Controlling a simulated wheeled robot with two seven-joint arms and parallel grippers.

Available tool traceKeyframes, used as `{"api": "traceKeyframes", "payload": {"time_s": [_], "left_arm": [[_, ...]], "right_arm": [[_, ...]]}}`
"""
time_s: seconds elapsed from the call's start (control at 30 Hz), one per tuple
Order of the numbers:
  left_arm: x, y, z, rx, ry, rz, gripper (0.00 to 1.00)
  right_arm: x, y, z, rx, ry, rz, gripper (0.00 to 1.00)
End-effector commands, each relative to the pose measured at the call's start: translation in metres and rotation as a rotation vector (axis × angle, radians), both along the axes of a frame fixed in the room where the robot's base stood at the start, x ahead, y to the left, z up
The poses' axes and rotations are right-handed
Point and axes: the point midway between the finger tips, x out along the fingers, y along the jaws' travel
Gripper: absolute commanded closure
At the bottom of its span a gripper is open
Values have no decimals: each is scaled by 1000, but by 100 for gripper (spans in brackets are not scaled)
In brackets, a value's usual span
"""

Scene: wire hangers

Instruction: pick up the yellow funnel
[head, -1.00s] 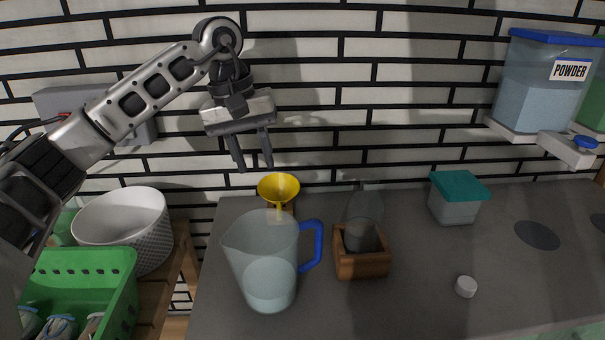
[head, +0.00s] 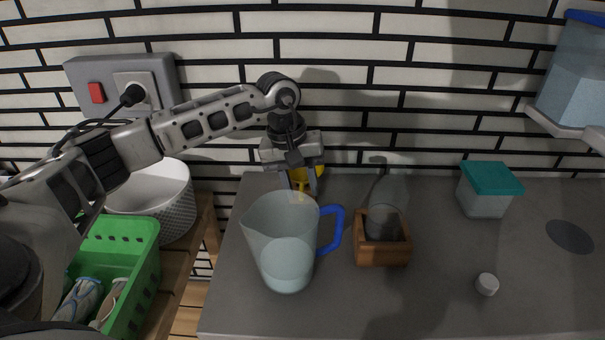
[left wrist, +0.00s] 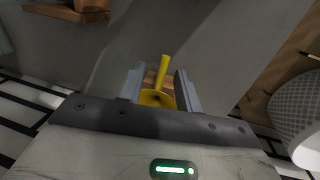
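The yellow funnel (head: 318,174) stands at the back left of the grey counter, partly hidden behind my left gripper and the clear jug. My left gripper (head: 303,193) points down at it. In the left wrist view the funnel (left wrist: 156,98) lies between the two fingers (left wrist: 160,80), with its narrow spout pointing away from the palm. The fingers are spread, one on each side of the funnel. I cannot tell whether they touch it. My right gripper is not in view.
The clear jug (head: 283,240) with a blue handle stands close in front of the funnel. A wooden box (head: 382,252) holding a glass bottle is to its right. A teal-lidded container (head: 489,191) and white cap (head: 487,284) are farther right.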

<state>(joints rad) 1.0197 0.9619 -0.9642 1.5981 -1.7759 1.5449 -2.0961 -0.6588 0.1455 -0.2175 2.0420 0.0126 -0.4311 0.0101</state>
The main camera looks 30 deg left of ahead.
Motion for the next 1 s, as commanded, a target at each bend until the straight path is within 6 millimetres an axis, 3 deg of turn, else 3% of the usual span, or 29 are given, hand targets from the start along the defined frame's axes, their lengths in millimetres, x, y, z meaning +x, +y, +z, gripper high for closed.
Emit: {"api": "traceKeyframes", "payload": {"time_s": [0.2, 0.47, 0.5, 0.6, 0.63, 1.0], "left_arm": [[2, -4, -28, 0, 1, 0, 66], [3, -5, -32, 0, -1, 0, 66], [3, -4, -32, 0, -1, 0, 68], [3, -4, -32, 0, -1, 0, 96], [3, -4, -32, 0, -1, 0, 100], [3, -4, -28, 0, -2, 0, 100]], "right_arm": [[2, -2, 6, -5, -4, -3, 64], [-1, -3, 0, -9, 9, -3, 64], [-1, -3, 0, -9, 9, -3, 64], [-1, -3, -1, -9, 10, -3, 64], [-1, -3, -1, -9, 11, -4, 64], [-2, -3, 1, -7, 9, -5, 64]]}}
